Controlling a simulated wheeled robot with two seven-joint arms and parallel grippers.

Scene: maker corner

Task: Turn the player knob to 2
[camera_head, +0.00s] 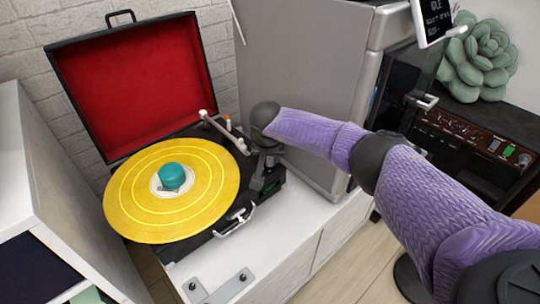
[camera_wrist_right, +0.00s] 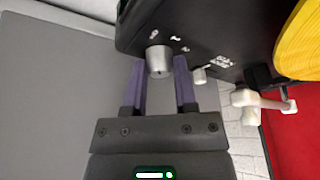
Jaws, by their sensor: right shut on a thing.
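The record player has a black case (camera_head: 210,247), an open red-lined lid (camera_head: 140,85) and a yellow record (camera_head: 125,205) with a teal piece (camera_head: 172,177) at its centre. My right gripper (camera_head: 262,185) reaches down onto the player's right side and hides the knob in the head view. In the right wrist view the silver knob (camera_wrist_right: 159,62) sits between the two purple fingers of the gripper (camera_wrist_right: 161,72), which are shut on it. Small white marks lie beside the knob, too small to read. My left gripper is not in view.
A white tonearm (camera_head: 222,131) stands close to my right gripper; it also shows in the right wrist view (camera_wrist_right: 245,98). A grey 3D-printer-like cabinet (camera_head: 295,75) stands right behind the wrist. The white cabinet top (camera_head: 305,215) in front is partly clear.

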